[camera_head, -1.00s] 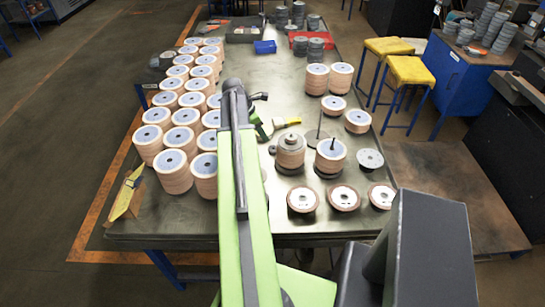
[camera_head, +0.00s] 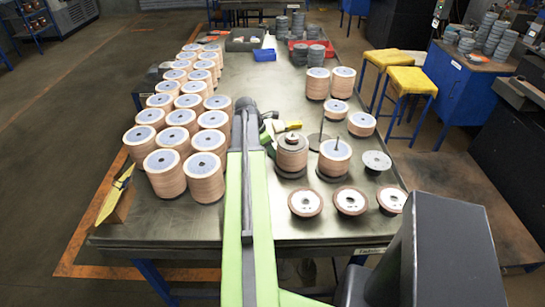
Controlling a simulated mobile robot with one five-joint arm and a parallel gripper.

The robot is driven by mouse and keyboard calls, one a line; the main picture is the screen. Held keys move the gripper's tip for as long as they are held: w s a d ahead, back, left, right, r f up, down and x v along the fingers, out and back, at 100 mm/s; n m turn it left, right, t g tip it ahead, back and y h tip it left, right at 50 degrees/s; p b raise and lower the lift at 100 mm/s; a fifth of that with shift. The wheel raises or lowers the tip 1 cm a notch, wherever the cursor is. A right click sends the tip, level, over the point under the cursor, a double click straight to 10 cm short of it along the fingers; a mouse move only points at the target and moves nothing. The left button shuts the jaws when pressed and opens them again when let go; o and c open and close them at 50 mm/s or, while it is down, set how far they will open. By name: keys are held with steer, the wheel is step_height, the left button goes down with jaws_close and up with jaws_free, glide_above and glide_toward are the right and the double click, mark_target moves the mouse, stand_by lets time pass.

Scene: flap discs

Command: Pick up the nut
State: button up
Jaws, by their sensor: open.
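A small grey nut (camera_head: 292,138) appears to sit on top of a brown disc stack (camera_head: 291,157), right of my arm on the table. It is small in the picture, and its details are hard to make out. A similar stack (camera_head: 333,158) beside it has a thin upright spindle rising from it. My green arm reaches forward over the table, with its dark far end left of the nut.
Rows of tall flap-disc stacks (camera_head: 186,176) fill the table's left side. Single discs (camera_head: 351,200) lie at the front right. Yellow stools (camera_head: 412,80) stand right of the table (camera_head: 270,226).

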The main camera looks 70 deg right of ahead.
jaws_close()
steer(key=shift+r, duration=0.1)
